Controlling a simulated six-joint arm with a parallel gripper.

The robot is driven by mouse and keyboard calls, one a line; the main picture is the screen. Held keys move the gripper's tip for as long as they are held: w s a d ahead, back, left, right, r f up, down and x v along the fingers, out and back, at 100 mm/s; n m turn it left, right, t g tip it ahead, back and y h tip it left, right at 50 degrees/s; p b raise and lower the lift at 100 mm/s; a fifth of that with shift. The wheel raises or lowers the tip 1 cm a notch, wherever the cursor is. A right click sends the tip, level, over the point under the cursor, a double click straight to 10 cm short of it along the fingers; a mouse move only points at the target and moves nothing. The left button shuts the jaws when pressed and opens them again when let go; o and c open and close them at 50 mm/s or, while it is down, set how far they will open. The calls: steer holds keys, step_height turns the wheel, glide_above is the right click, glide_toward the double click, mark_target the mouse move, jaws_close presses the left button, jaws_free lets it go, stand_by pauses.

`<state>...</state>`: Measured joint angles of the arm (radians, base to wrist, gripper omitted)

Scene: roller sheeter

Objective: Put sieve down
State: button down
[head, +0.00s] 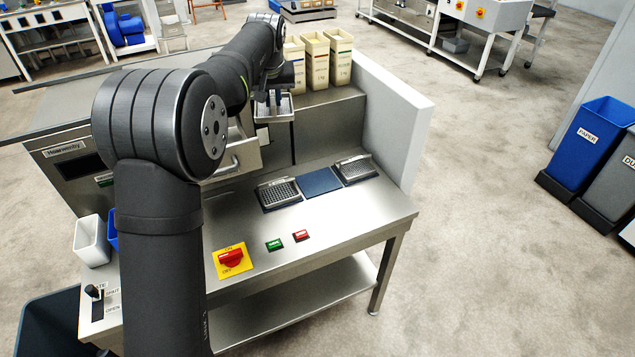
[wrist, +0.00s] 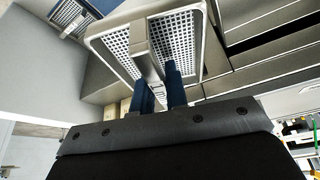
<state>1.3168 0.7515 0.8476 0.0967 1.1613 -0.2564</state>
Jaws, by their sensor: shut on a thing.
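My gripper (head: 272,98) is shut on the handle bar of a metal sieve (head: 274,119). It holds the sieve up at the back of the steel bench, below and in front of the tall bins. In the wrist view the blue fingers (wrist: 160,90) close on the bar across the perforated sieve (wrist: 188,32). Two other sieves lie on the bench: a left one (head: 279,193) and a right one (head: 356,169), each at a blue pad. Between them a blue pad (head: 320,182) is empty. Another sieve (wrist: 70,14) shows at the wrist view's top left.
Several cream bins (head: 317,60) stand on the rear shelf. An open drawer (head: 236,160) with a handle is left of the held sieve. A white side wall (head: 405,115) bounds the right. The bench front (head: 345,215) holds a red switch (head: 231,258) and green and red buttons.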

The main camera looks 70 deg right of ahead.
steer(key=s+d+f+m+g, duration=0.1)
steer(key=s+d+f+m, duration=0.15)
steer(key=s+f, duration=0.35)
steer(key=s+d+f+m, duration=0.1)
steer(key=s+d+f, duration=0.3)
steer(key=f, duration=0.9)
steer(key=f+m, duration=0.1)
steer(key=f, duration=0.3)
steer(key=f+m+g, duration=0.1)
steer(key=f, duration=0.4)
steer(key=shift+w+d+f+h, duration=0.15)
steer(key=shift+d+f+h, duration=0.15)
steer(key=shift+d+f, duration=0.1)
steer(key=c, duration=1.9)
jaws_free()
steer(key=shift+f, duration=0.15)
steer(key=o, duration=0.5)
steer(key=shift+c, duration=0.2)
steer(key=v, duration=1.2)
steer(key=shift+r, duration=0.25)
